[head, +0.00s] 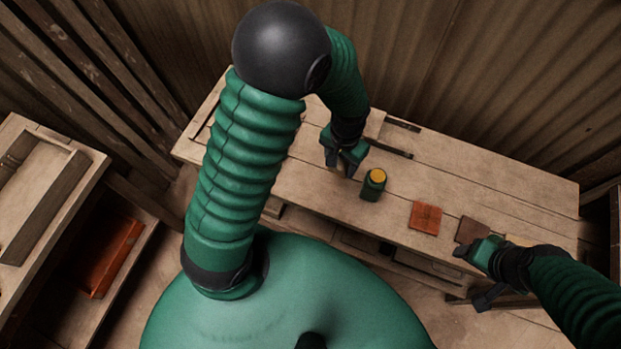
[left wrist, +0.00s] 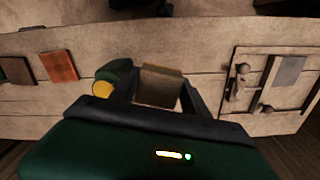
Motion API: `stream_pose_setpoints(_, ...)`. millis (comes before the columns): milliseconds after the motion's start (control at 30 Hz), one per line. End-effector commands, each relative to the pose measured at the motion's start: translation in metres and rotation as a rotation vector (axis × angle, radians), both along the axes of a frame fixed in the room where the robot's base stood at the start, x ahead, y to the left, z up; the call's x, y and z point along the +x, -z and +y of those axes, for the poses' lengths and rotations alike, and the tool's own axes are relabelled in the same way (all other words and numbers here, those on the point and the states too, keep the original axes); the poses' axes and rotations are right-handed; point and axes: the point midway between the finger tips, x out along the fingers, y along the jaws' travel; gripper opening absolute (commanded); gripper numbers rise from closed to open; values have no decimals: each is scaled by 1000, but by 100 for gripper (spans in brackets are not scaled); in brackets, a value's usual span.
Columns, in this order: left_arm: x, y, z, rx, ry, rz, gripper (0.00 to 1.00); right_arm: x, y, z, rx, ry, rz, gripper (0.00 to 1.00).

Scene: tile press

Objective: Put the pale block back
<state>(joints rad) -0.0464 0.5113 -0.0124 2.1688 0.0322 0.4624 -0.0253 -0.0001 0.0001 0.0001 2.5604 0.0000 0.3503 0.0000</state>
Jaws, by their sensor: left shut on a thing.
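My left gripper (head: 345,168) hangs over the long wooden bench. In the left wrist view, its fingers (left wrist: 158,100) are shut on a tan, pale block (left wrist: 160,84), which sits between them. In the head view the block is mostly hidden by the fingers. My right gripper (head: 472,276) is at the right, by the bench's front edge, with its fingers apart and nothing visible between them.
A red-orange tile (head: 425,217) and a dark brown tile (head: 471,230) lie further right. The left wrist view shows a framed panel with a knobbed handle (left wrist: 242,71) and a grey plate (left wrist: 290,70).

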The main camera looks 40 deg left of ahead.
Motion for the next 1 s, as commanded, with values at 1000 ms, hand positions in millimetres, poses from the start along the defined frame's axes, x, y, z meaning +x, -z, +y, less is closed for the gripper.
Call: stream_pose_setpoints(1000,-93,109,15,10,124,-8,16,0,96,0,0,0,-1,67)
